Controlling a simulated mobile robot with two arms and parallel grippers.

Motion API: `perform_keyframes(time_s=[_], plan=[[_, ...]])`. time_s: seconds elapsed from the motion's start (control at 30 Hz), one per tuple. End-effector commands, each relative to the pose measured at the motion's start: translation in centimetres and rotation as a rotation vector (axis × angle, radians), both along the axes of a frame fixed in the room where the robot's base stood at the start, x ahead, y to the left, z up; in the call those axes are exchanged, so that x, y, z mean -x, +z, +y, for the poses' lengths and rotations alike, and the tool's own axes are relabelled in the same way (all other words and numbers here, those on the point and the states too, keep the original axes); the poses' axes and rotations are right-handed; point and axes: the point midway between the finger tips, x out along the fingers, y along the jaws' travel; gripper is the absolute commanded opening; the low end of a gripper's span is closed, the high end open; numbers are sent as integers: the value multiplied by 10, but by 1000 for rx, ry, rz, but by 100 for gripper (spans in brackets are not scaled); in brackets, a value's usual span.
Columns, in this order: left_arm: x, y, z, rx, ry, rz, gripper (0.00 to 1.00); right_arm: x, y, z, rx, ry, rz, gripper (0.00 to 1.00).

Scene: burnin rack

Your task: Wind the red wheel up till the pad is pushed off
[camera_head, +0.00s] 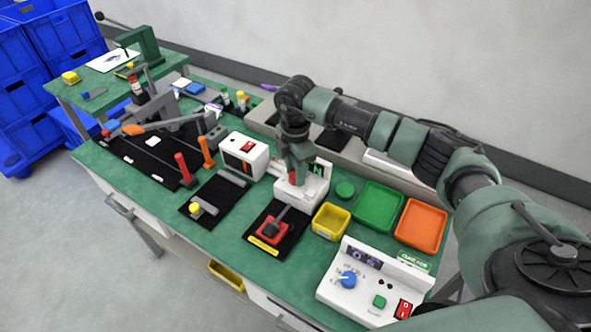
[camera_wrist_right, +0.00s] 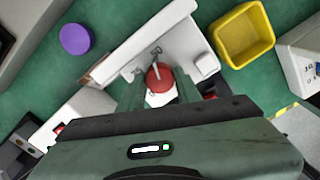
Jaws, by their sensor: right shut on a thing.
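The red wheel (camera_head: 293,178) is on the white unit (camera_head: 312,192) in the middle of the table. In the right wrist view the wheel's round red knob (camera_wrist_right: 160,77) shows in front of the white housing (camera_wrist_right: 185,45). My right gripper (camera_head: 294,172) comes down from above and is shut on the wheel; in the right wrist view its fingers (camera_wrist_right: 158,92) stand on either side of it. The gripper hides much of the wheel in the head view. I cannot make out for certain which part is the pad. My left gripper is not in view.
A yellow bin (camera_head: 331,222), green tray (camera_head: 378,208) and orange tray (camera_head: 421,224) stand to the right. A black mat with a red block (camera_head: 272,230) lies in front. A purple disc (camera_wrist_right: 75,39) lies near the unit. Levers and clamps crowd the left.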

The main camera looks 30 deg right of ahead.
Motion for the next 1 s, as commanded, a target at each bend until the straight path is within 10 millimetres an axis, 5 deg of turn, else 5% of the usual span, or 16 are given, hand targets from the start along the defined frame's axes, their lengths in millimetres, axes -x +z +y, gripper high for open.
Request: perform_keyframes(time_s=[0.67,0.7,1.0], plan=[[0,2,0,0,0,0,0,-1,1,-1,1,-64,-3,0],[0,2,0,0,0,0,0,-1,1,-1,1,-64,-3,39],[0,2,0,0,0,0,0,0,0,0,0,-62,-1,43]])
